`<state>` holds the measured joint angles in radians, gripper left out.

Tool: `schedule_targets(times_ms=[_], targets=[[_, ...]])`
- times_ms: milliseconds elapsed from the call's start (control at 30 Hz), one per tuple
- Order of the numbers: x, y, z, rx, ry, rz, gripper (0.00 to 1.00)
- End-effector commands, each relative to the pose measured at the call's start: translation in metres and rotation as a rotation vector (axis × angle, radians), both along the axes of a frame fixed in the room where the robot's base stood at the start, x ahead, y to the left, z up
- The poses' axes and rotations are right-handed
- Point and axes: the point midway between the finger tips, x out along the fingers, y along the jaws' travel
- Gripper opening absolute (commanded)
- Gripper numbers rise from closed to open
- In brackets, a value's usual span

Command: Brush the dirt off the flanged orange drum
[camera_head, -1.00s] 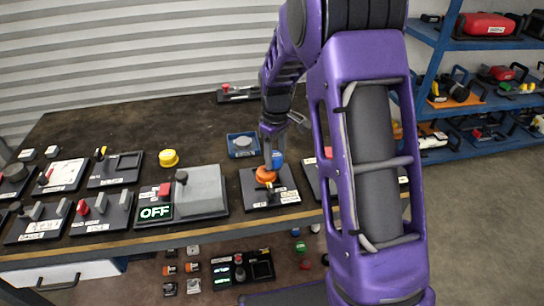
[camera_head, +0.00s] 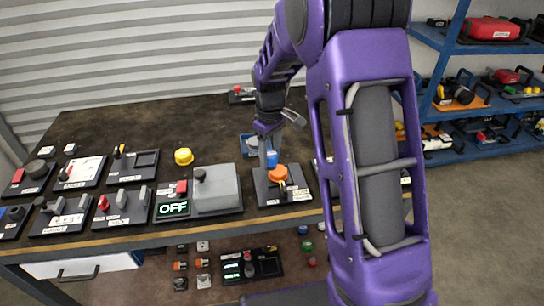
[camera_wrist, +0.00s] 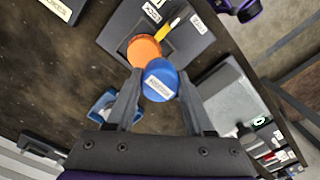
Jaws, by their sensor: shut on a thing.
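The flanged orange drum (camera_head: 278,174) stands on a dark plate (camera_head: 297,193) near the front edge of the bench, and also shows in the wrist view (camera_wrist: 143,50). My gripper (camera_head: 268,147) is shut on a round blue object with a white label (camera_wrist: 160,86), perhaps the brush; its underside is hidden. The blue object (camera_head: 272,158) is at the upper left of the drum in the head view. In the wrist view it overlaps the drum's near edge; I cannot tell whether they touch. Dirt on the drum is too small to make out.
Several switch panels fill the left; the bench's back is mostly clear.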

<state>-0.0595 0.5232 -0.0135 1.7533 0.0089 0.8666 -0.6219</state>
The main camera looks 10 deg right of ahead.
Motion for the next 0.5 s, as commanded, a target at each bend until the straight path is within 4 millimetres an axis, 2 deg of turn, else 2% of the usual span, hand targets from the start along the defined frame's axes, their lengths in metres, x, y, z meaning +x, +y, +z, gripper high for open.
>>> schedule_targets(times_ms=[100, 500], targets=[[0.000, 0.002, 0.016, 0.000, -0.002, 0.001, 0.08], [0.000, 0.008, 0.046, 0.000, -0.001, -0.001, 0.08]])
